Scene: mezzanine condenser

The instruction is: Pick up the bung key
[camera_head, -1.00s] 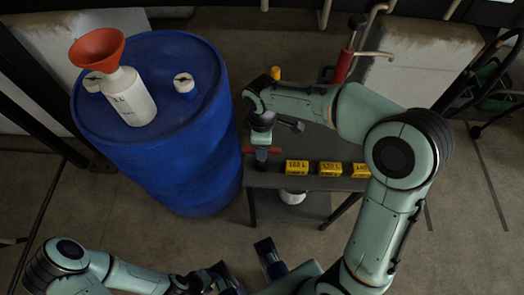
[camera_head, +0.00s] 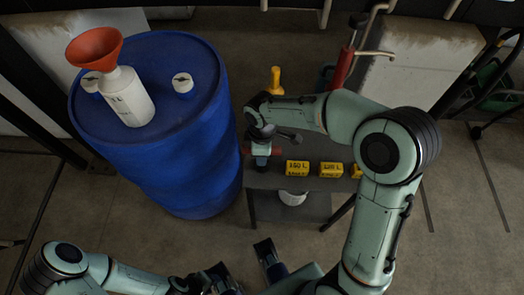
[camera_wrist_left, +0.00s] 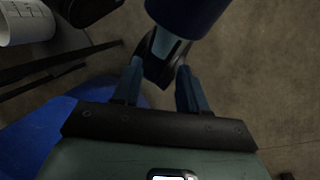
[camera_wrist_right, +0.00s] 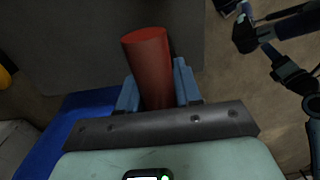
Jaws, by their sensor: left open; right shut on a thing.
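The bung key, of which a red bar (camera_head: 249,151) shows, is at the left end of the dark bench in the head view. My right gripper (camera_head: 262,156) points down over it and is shut on it. In the right wrist view, the red bar (camera_wrist_right: 148,65) stands between the blue fingers of the right gripper (camera_wrist_right: 158,90). The rest of the key is hidden. Whether it touches the bench I cannot tell. My left gripper (camera_head: 246,266) is open and empty at the bottom of the head view, away from the bench; its spread fingers also show in the left wrist view (camera_wrist_left: 158,88).
A blue drum (camera_head: 190,140) stands left of the bench (camera_head: 275,178), carrying a white bottle (camera_head: 130,100) with an orange funnel (camera_head: 95,48). Yellow labelled blocks (camera_head: 298,167) line the bench's front edge. A yellow object (camera_head: 275,82) stands behind my right wrist.

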